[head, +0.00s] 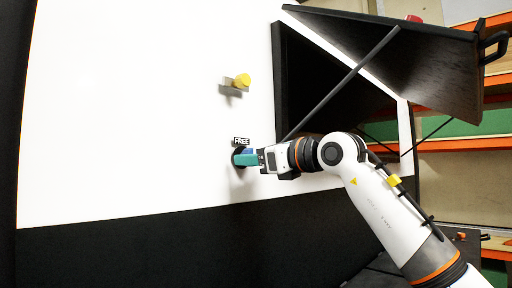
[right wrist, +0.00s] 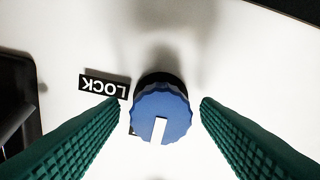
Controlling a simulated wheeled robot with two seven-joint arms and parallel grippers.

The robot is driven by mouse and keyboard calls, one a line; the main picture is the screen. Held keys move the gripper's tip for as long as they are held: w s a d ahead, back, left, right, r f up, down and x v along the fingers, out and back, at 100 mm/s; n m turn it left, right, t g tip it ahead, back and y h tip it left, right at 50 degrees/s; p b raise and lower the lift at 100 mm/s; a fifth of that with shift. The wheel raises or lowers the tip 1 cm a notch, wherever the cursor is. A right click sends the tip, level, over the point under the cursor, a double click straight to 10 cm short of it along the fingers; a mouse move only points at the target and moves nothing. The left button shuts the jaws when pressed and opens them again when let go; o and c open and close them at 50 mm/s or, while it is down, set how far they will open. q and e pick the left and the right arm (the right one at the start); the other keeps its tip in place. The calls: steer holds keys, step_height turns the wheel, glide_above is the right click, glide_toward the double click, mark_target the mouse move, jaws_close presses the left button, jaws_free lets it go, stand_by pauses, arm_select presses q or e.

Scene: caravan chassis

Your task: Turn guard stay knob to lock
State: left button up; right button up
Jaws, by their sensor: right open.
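In the right wrist view, a blue ribbed knob (right wrist: 175,122) with a white pointer bar sits on a black round base on the white panel. The bar points toward the bottom of the picture, away from the upside-down LOCK label (right wrist: 104,86) at left. My right gripper (right wrist: 162,101) has green ridged fingers, open on either side of the knob with gaps visible. In the head view, my right gripper (head: 240,158) is at the panel just below the FREE label (head: 241,142); it mostly hides the knob there. My left gripper is not in view.
A dark flap (head: 420,62) stands open at upper right, with a thin stay rod (head: 345,80) running down from it. A yellow knob (head: 242,80) sticks out higher on the white panel (head: 130,110). Shelves (head: 465,160) stand behind at right.

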steer(key=shift+w+a, duration=0.1)
steer(key=c, duration=1)
steer(key=shift+m+b, duration=0.3)
steer(key=shift+r+m+b, duration=0.1)
steer(key=shift+m+b, duration=4)
steer(key=shift+m, duration=4.6)
